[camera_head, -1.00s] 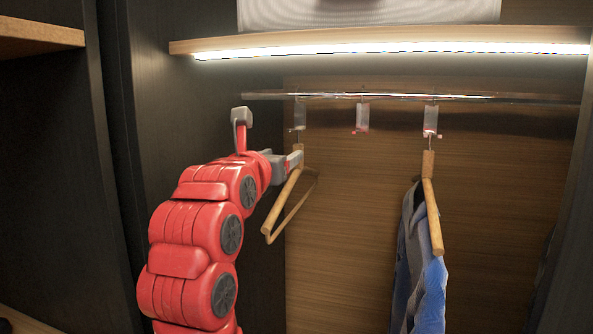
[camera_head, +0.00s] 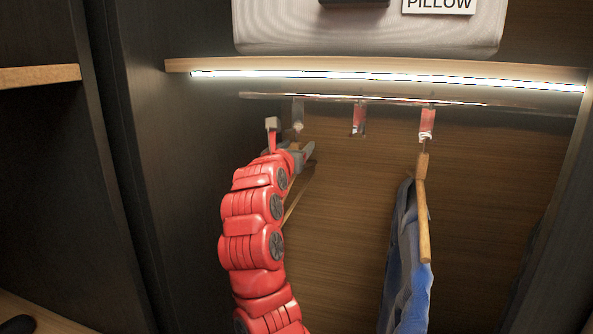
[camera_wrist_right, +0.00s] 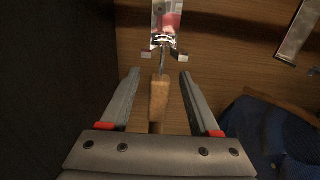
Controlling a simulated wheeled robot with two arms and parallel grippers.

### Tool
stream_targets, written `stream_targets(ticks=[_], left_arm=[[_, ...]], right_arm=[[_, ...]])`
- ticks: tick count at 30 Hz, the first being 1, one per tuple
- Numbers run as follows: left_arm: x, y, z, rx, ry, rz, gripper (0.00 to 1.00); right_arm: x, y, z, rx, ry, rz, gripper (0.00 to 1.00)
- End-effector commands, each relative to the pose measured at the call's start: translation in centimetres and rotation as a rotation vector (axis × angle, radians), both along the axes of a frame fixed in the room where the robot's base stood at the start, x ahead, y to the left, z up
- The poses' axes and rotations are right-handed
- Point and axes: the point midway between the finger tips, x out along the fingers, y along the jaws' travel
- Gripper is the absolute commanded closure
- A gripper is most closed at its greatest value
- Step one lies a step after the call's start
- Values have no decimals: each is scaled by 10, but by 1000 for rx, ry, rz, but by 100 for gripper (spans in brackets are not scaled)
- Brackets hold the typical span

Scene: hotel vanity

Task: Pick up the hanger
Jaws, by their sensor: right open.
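The empty wooden hanger (camera_head: 293,205) hangs from the rail at the left, mostly hidden behind my right arm in the head view. In the right wrist view its wooden neck (camera_wrist_right: 159,98) stands between the two open fingers, with a gap on each side. Its metal hook runs up to a clear holder (camera_wrist_right: 166,22). My right gripper (camera_head: 310,150) is open at the top of the hanger; it also shows in the right wrist view (camera_wrist_right: 158,78). A second wooden hanger (camera_head: 423,215) bears a blue-grey garment (camera_head: 405,270) at the right. My left gripper is not in view.
The metal rail (camera_head: 390,100) runs under a lit wooden shelf (camera_head: 380,68). An empty clear holder (camera_head: 359,119) hangs between the hangers. A grey pillow bag (camera_head: 300,30) lies on the shelf. A dark side wall is close on the left.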

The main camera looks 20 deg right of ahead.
Motion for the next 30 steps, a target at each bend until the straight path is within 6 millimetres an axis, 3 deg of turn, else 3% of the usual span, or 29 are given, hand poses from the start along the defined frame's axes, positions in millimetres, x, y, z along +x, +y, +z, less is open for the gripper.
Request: stream_targets(ticks=[5,15,30], left_arm=[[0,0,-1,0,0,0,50],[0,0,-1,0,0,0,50],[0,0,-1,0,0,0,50]], right_arm=[[0,0,-1,0,-1,0,41],[-1,0,-1,0,0,0,100],[-1,0,-1,0,0,-1,100]])
